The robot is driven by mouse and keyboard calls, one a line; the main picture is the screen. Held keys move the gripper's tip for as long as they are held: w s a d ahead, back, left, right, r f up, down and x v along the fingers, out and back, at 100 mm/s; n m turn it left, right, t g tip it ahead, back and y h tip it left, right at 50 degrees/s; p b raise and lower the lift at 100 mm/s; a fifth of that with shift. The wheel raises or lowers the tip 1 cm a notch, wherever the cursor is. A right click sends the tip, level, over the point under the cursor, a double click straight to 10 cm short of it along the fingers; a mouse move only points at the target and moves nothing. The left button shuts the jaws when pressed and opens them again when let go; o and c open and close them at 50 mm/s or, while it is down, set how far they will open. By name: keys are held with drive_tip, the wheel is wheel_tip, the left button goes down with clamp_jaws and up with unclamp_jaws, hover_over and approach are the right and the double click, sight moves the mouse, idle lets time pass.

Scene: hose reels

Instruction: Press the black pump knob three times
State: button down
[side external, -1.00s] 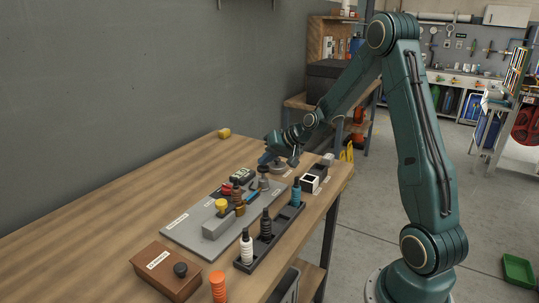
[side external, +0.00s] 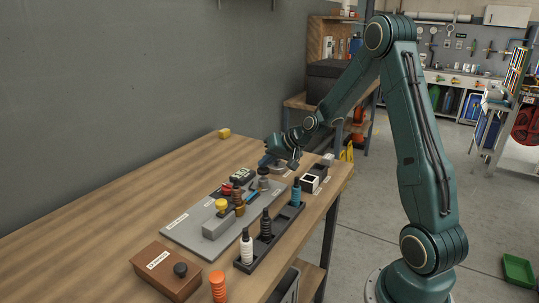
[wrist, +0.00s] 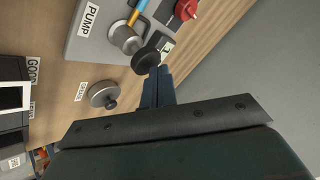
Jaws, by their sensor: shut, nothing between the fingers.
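The black pump knob (wrist: 145,61) shows as a round dark cap in the wrist view, beside the grey pump body (wrist: 126,38) on the grey plate with the PUMP label (wrist: 89,20). In the side view the pump (side external: 263,179) stands at the far end of the grey plate (side external: 190,236). My gripper (wrist: 155,74) is shut and empty. Its fingertips lie right at the knob's edge in the wrist view. In the side view my gripper (side external: 266,160) is just above the pump top. I cannot tell whether it touches the knob.
A grey disc with a small knob (wrist: 104,95) sits beside the plate. A black rack (side external: 250,265) with several bottles stands in front. The left tabletop is clear.

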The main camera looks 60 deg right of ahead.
sight(266, 169)
drive_tip(key=shift+f, duration=0.75)
idle(0.8)
drive_tip(key=shift+r, duration=1.8)
drive_tip(key=shift+r, duration=2.5)
drive_tip(key=shift+r, duration=0.1)
idle(0.6)
wheel_tip(266, 169, up, 4)
drive_tip(key=shift+f, duration=0.2)
drive_tip(key=shift+f, duration=0.15)
idle(0.3)
